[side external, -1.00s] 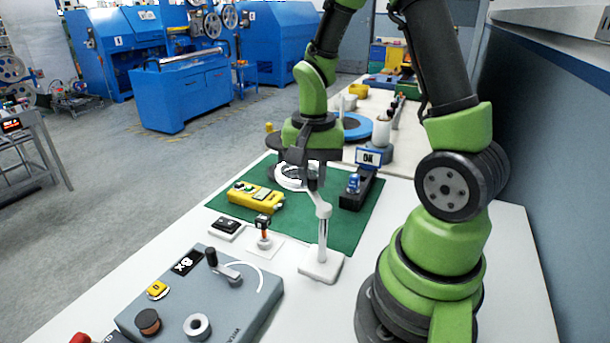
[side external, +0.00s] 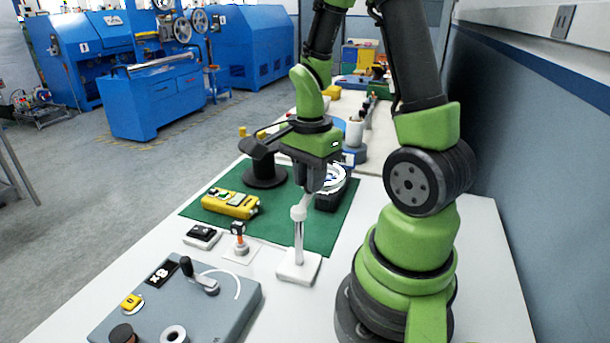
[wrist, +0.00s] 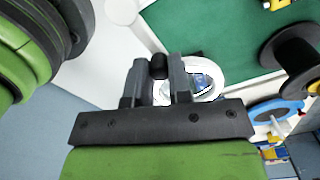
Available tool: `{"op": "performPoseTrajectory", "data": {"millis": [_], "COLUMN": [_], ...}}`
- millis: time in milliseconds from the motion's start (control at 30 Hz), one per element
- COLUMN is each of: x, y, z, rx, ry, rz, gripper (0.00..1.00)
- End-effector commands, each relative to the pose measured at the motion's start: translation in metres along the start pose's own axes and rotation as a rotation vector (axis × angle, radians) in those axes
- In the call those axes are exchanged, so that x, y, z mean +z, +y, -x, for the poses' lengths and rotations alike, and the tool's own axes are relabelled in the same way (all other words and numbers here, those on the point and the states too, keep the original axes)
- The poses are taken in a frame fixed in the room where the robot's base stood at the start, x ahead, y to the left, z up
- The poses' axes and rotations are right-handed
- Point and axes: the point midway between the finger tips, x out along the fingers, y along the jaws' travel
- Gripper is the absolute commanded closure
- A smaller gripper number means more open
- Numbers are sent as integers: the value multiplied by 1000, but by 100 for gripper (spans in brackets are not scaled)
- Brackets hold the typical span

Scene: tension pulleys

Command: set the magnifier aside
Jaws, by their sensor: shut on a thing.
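The magnifier is a white ring lamp (side external: 338,184) on a jointed white arm (side external: 299,235) with a square white base (side external: 297,267). Its ring hangs at the right side of the green mat, over the dark block there. My gripper (side external: 312,188) is at the ring's near left side. In the wrist view my gripper (wrist: 160,72) is shut on a small black knob (wrist: 159,65) of the magnifier, beside the ring (wrist: 214,72). Something blue shows through the lens.
The green mat (side external: 310,232) carries a yellow pendant box (side external: 230,204) and a black spool (side external: 265,175). A small orange-and-black tool (side external: 239,238) stands left of the base. A grey control panel (side external: 215,305) fills the front left. The mat's middle is clear.

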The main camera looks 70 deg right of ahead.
Motion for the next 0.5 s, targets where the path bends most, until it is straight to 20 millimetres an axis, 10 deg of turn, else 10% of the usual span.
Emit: {"op": "performPoseTrajectory", "data": {"millis": [500], "x": [-1], "y": [2], "z": [1], "rx": [-1], "ry": [0], "rz": [-48], "gripper": [100]}}
